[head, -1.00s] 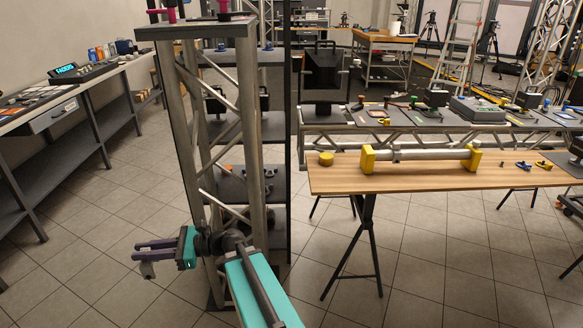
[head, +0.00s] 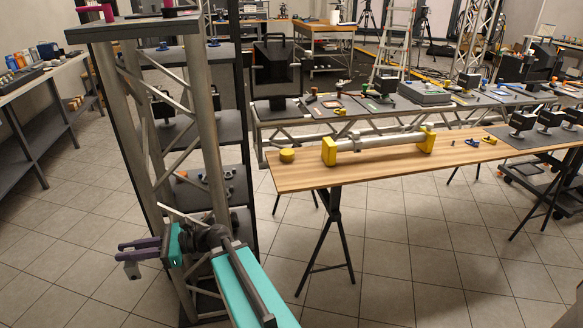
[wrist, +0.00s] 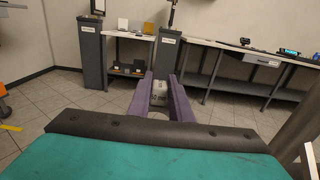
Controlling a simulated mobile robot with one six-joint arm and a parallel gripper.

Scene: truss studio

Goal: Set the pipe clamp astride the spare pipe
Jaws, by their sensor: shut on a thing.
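My gripper (head: 123,251) has purple fingers and is at the lower left of the head view, well away from the pipe. It is shut on a small grey pipe clamp (head: 131,270), which hangs at the fingertips. The clamp (wrist: 158,93) also shows between the fingers in the wrist view; its far side is hidden. The spare pipe (head: 385,141) is grey and lies level in two yellow end supports on a wooden table, to the right of my gripper. A small grey raised part (head: 356,137) sits on the pipe.
A tall truss tower (head: 200,130) stands between my gripper and the table. Open tiled floor (head: 420,250) lies before the table.

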